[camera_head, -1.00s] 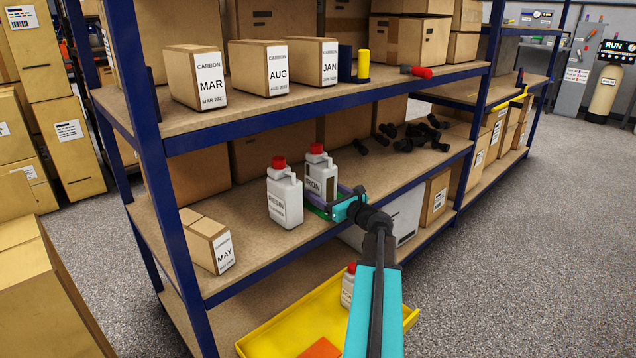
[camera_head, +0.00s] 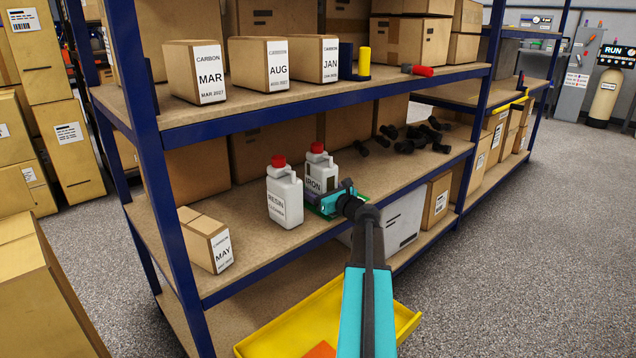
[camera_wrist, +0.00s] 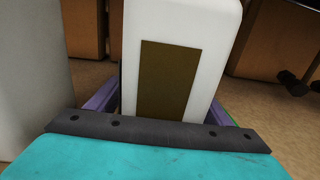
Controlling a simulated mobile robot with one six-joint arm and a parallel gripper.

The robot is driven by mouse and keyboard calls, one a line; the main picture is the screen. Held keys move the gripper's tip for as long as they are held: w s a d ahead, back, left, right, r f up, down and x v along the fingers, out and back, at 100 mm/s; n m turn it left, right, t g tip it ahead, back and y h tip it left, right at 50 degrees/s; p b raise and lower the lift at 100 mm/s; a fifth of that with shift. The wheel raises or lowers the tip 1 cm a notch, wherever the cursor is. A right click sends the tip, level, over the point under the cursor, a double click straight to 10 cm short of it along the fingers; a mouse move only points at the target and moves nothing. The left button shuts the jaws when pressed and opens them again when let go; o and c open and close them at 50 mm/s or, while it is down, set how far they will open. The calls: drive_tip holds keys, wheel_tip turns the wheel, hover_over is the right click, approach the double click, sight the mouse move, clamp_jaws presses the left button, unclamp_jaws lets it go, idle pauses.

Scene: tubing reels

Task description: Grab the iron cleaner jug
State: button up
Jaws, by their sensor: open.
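The iron cleaner jug (camera_head: 318,172) is white with a red cap and an IRON label. It stands upright on the middle shelf, on a green mat or tray (camera_head: 358,201). My gripper (camera_head: 321,199) is at the jug's lower part, partly hiding it. In the wrist view, the jug (camera_wrist: 182,25) fills the middle and shows a plain brown panel. Purple fingers of my gripper (camera_wrist: 165,105) show on both sides of its lower part. The gripper is open; whether either finger touches the jug cannot be told. The fingertips are hidden behind the jug.
The white RESIN jug (camera_head: 285,195) stands close on the left and also shows in the wrist view (camera_wrist: 35,70). Several black parts (camera_head: 415,138) lie to the right on the shelf. The upper shelf edge (camera_head: 330,116) runs above. A yellow tray (camera_head: 270,335) sits below.

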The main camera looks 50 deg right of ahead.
sight(313, 157)
drive_tip(key=shift+r, duration=0.1)
clamp_jaws()
idle(0.3)
drive_tip(key=shift+r+p, duration=2.5)
drive_tip(key=shift+r, duration=2.5)
